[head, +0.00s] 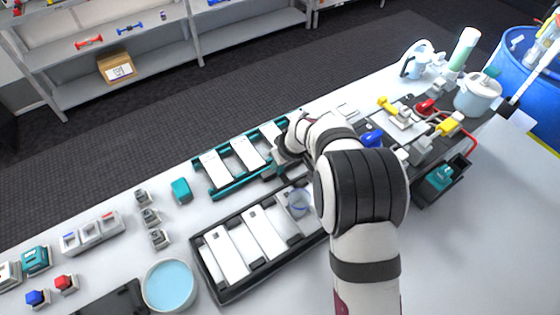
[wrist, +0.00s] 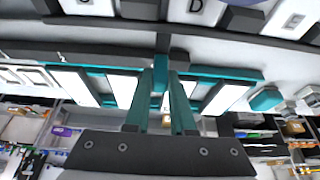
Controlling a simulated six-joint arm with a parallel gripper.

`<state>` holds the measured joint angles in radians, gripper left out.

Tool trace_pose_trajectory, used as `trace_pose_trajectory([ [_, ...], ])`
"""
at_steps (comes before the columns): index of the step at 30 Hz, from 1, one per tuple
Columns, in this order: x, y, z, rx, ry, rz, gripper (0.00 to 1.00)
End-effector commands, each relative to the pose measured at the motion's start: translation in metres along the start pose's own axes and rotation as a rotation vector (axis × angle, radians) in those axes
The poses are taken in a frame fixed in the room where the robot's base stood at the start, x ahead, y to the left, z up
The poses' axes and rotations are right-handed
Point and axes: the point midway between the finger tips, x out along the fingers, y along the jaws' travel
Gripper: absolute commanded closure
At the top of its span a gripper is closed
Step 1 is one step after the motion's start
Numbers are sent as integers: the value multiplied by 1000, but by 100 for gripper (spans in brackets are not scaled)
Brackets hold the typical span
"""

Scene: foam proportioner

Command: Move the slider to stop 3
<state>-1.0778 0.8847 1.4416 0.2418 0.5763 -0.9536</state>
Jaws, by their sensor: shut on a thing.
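The teal rack (head: 228,190) lies across the table's middle, with white plates (head: 216,168) between its two teal rails. It also shows in the wrist view (wrist: 220,73). My gripper (head: 281,172) is at the rack's near rail, toward its right end. In the wrist view my two teal fingers (wrist: 161,78) are close together, shut on a small teal and dark piece at the rail, which looks like the slider. The fingers and my arm hide most of the slider. I cannot read any stop numbers.
A teal block (head: 181,190) is left of the rack. Valves and a white pot (head: 478,95) crowd the right. A round blue dish (head: 169,286) is front left.

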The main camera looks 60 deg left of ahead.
Motion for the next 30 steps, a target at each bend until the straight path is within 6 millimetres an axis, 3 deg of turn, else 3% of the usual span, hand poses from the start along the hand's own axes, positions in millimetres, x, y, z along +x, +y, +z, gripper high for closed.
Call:
trace_pose_trajectory([
  [12,0,3,0,2,0,1,100],
  [24,0,88,-1,2,3,2,100],
  [30,0,101,-1,0,2,1,100],
])
